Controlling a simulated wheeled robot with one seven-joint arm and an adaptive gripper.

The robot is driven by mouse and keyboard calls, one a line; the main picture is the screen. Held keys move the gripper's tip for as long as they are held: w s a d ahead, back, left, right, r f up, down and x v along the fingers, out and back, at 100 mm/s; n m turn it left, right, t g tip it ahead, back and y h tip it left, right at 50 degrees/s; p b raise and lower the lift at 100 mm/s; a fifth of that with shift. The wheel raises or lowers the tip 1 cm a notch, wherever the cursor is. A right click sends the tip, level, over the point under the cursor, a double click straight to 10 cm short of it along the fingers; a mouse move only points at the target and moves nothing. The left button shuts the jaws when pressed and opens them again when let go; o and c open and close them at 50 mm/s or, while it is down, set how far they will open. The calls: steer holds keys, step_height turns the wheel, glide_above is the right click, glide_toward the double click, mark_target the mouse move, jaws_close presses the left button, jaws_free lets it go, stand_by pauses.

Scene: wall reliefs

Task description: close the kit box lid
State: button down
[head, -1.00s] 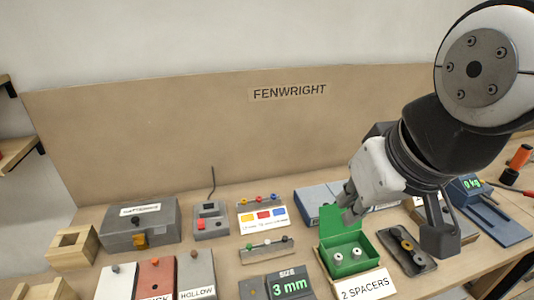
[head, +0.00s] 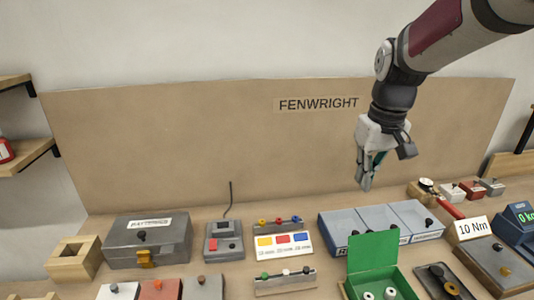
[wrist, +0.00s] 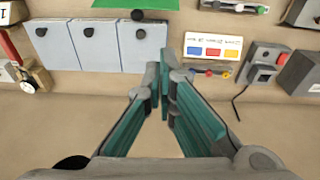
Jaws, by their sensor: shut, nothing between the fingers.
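The green kit box (head: 402,284) stands at the front right of the bench, partly cut off by the bottom edge of the head view. Its green lid (head: 372,252) is open and stands upright at the back of the box. Two pale spacers (head: 389,292) sit inside. My gripper (head: 366,186) is shut and empty, raised above the bench behind the lid and apart from it. In the wrist view its teal-padded fingers (wrist: 163,88) meet at the tips. A green strip, apparently part of the kit box or lid (wrist: 125,4), shows at the top edge there.
Blue-grey lidded bins (head: 380,222) stand behind the kit box. A dark tray (head: 440,283) sits close on its right. A small rack (head: 285,281) and a colour card (head: 283,243) are to the left.

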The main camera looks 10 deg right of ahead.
mark_target(371, 248)
steer(key=shift+g, duration=0.5)
steer(key=w+d+f, duration=0.1)
steer(key=w+f, duration=0.1)
steer(key=f, duration=0.3)
steer(key=w+d+f, duration=0.1)
steer(key=w+f, duration=0.1)
steer(key=f, duration=0.3)
steer(key=w+d+f, duration=0.2)
steer(key=f, duration=0.3)
steer(key=shift+w+f, duration=0.2)
steer(key=shift+f, duration=0.15)
steer(key=shift+s+d+f, duration=0.1)
steer(key=shift+s+f, duration=0.05)
steer(key=shift+s, duration=0.2)
steer(key=s, duration=0.1)
steer(key=s+r+p, duration=0.1)
steer(key=s, duration=0.1)
steer(key=shift+d+r, duration=0.1)
